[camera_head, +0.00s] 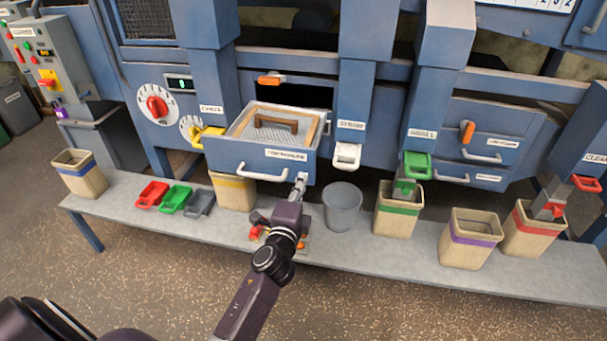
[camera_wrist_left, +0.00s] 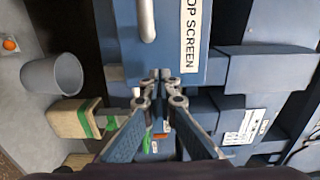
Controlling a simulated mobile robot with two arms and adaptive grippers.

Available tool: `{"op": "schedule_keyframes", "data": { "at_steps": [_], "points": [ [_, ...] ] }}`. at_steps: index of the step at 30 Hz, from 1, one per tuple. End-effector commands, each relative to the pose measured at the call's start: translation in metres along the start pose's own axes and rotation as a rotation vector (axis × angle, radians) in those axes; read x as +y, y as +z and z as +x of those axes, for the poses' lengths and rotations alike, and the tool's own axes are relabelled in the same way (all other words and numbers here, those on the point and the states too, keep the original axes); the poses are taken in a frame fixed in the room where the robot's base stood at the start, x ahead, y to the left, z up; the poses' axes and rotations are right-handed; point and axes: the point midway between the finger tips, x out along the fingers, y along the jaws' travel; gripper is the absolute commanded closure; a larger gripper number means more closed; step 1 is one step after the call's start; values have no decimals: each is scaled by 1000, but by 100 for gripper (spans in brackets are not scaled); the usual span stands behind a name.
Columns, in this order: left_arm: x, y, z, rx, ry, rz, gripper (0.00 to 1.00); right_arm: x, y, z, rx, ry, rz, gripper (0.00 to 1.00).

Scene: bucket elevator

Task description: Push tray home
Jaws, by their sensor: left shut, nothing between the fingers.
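The tray (camera_head: 265,158) is a blue drawer with a wood-framed mesh screen inside, pulled out from the machine. Its front carries a white handle (camera_head: 262,175) and a label that reads "TOP SCREEN" in the left wrist view. My left gripper (camera_head: 301,178) is shut and empty, at the lower right corner of the tray front. In the left wrist view my closed fingertips (camera_wrist_left: 161,76) lie at the edge of the tray front (camera_wrist_left: 168,45). I cannot tell whether they touch it. My right gripper is not in view.
A grey bench (camera_head: 335,248) runs below the machine. A grey bucket (camera_head: 343,206) stands right of my left arm, and a green-banded bin (camera_head: 398,212) further right. Red, green and grey scoops lie to the left. A yellow handle (camera_head: 207,136) is close left of the tray.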

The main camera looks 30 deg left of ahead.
Motion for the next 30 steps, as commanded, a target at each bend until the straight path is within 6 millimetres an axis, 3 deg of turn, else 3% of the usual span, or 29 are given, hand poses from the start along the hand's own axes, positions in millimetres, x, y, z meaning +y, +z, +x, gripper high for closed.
{"op": "schedule_keyframes", "data": {
  "at_steps": [6,23,30],
  "points": [
    [0,-1,18,1,-1,-1,100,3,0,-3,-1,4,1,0],
    [1,-1,26,1,-1,-1,100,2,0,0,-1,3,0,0],
    [2,0,62,0,-4,1,100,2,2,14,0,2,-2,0]
  ]
}}
